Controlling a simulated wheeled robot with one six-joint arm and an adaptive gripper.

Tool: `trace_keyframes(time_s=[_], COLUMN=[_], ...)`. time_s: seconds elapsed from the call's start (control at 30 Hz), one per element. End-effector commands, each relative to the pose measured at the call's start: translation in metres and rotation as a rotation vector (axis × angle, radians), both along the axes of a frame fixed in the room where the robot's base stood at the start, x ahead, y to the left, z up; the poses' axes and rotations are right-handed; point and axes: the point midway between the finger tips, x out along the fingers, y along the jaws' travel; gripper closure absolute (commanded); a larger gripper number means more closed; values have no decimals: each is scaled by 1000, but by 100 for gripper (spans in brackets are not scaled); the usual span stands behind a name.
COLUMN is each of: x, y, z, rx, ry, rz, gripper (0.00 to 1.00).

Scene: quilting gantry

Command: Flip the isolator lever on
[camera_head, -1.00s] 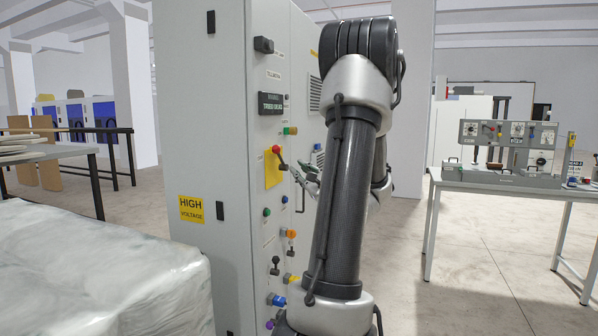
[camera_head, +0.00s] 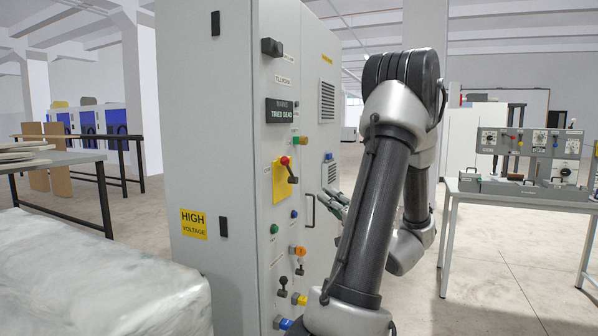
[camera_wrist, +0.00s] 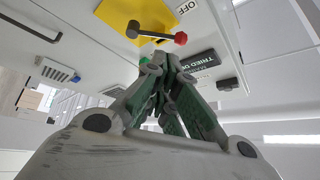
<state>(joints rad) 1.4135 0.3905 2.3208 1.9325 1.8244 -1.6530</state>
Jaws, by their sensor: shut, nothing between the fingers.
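The isolator lever (camera_head: 289,170) is a dark arm with a red knob, on a yellow plate (camera_head: 279,186) on the grey cabinet's front. Its red knob is at the upper end, towards the TRIED DEAD sign. In the wrist view the lever (camera_wrist: 157,34) runs from a dark hub to the red knob, and an OFF label (camera_wrist: 188,6) is beside the plate. My gripper (camera_head: 325,199) is shut and empty, to the right of the lever and apart from it in the head view. Its fingertips (camera_wrist: 163,56) appear just below the lever in the wrist view.
The cabinet (camera_head: 215,150) carries several coloured buttons and small levers below the plate, and a door handle (camera_head: 311,211) near my gripper. A wrapped bale (camera_head: 90,275) stands at front left. A bench with a test panel (camera_head: 530,150) stands at right, with open floor before it.

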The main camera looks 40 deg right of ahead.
Motion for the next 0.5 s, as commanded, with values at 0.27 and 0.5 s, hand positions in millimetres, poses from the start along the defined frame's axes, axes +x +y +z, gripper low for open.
trace_keyframes(time_s=[0.27,0.5], x=[9,51], y=[2,0], z=[7,24], rx=[-144,-144], ry=[-3,-4], rz=[-47,-44], gripper=[100,100])
